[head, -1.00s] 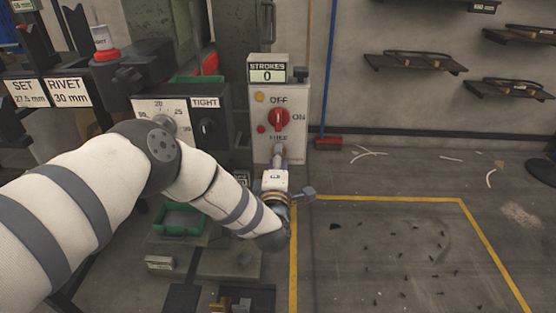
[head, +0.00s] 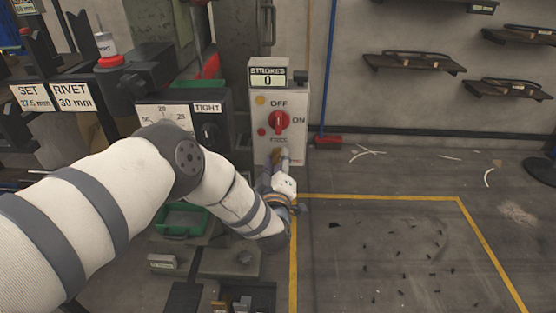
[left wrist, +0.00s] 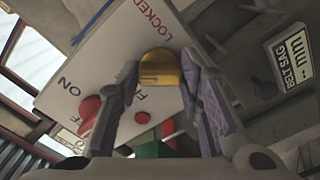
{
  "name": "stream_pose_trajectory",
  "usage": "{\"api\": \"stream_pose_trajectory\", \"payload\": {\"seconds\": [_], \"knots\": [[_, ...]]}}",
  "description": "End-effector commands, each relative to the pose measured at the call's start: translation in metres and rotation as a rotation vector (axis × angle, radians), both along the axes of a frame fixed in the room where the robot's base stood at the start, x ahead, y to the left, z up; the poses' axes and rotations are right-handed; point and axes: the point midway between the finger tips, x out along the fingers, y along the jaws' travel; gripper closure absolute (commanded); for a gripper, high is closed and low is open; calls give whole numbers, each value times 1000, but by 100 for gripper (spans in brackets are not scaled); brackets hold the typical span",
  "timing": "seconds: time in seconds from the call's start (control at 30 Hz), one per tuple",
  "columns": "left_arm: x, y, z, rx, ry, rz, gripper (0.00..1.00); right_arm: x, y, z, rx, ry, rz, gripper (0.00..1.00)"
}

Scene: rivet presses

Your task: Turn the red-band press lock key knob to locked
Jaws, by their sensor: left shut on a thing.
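The lock key knob (left wrist: 161,70) is brass-yellow and sits on the white press panel (left wrist: 108,55) between the LOCKED and FREE labels. My left gripper (left wrist: 160,74) is shut on it, one finger on each side. Which way the knob points is unclear. In the head view the left gripper (head: 279,158) is at the bottom of the control box (head: 287,92), below the red OFF/ON switch (head: 279,121), and the knob is mostly hidden there. My right gripper is not in view.
The control box carries a STROKES display (head: 268,78) reading 0, an orange lamp (head: 260,97) and a small red button (head: 262,131). A TIGHT dial unit (head: 207,107) stands close on its left.

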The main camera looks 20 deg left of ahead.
Motion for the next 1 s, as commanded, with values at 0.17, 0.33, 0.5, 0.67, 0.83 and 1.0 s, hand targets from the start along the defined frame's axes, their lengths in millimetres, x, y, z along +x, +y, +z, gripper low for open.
{"api": "stream_pose_trajectory", "payload": {"seconds": [0.17,0.33,0.5,0.67,0.83,1.0], "knots": [[0,-1,1,160,44,-2,95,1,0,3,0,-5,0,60],[0,-1,1,315,88,-2,95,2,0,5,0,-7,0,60],[0,-1,1,467,133,-1,95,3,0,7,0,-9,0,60],[0,-1,1,595,170,-1,95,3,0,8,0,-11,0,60],[0,-1,0,708,203,-2,95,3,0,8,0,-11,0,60],[0,-1,0,789,227,-1,95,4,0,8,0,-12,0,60]]}}
